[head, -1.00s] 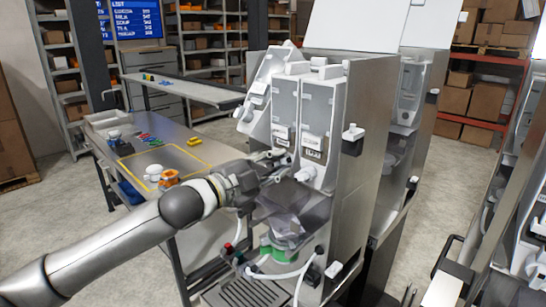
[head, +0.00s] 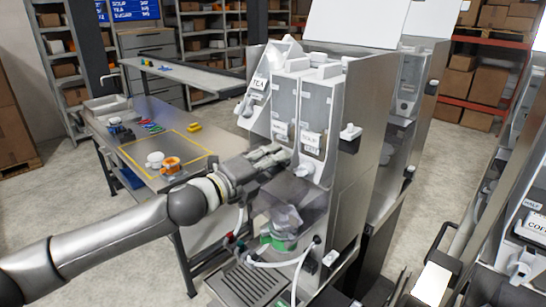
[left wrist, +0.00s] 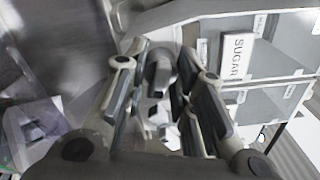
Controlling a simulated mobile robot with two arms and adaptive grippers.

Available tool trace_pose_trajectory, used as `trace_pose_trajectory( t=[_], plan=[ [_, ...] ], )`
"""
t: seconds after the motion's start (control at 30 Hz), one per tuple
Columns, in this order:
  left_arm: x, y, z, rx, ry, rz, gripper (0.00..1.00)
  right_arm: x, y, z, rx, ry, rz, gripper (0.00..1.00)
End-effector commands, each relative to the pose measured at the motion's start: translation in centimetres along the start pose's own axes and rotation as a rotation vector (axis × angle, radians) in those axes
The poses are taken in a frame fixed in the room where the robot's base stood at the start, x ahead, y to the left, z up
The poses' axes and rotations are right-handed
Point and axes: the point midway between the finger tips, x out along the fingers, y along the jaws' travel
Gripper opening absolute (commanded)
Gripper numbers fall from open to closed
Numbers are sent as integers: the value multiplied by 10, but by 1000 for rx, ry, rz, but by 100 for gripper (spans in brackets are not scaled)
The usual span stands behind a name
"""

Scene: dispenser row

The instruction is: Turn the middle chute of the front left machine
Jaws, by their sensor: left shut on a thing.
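The front left machine (head: 352,160) is a steel dispenser with three hoppers side by side. Its left hopper bears a TEA label and a pale chute (head: 243,106). Its right chute (head: 304,172) is white and knob-like. My left gripper (head: 268,156) is at the front of the middle hopper (head: 284,105), and its fingers cover the middle chute in the head view. In the left wrist view, a grey-white chute (left wrist: 158,78) sits between my left gripper's fingers (left wrist: 163,95), which are shut on it. How far it is turned cannot be told. My right gripper is not in view.
A clear cover (head: 292,195) and a drip tray (head: 247,285) lie below the chutes, with pale hoses beside them. A side table (head: 190,150) at the left holds cups and small coloured items. More machines stand behind and at the right.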

Motion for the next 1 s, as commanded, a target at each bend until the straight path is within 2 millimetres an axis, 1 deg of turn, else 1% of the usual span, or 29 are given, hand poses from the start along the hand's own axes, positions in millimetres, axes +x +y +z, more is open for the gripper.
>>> trace_pose_trajectory(
  t=[0.2,0.63,0.67,0.7,1.0],
  plan=[
    [0,1,0,45,0,2,1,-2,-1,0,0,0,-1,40],
    [0,2,-1,51,1,2,1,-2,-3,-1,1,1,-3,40],
    [0,2,-1,51,1,2,27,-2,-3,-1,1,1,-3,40],
    [0,2,-1,51,1,2,32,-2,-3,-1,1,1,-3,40],
    [0,2,-1,50,1,4,32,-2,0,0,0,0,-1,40]
  ],
)
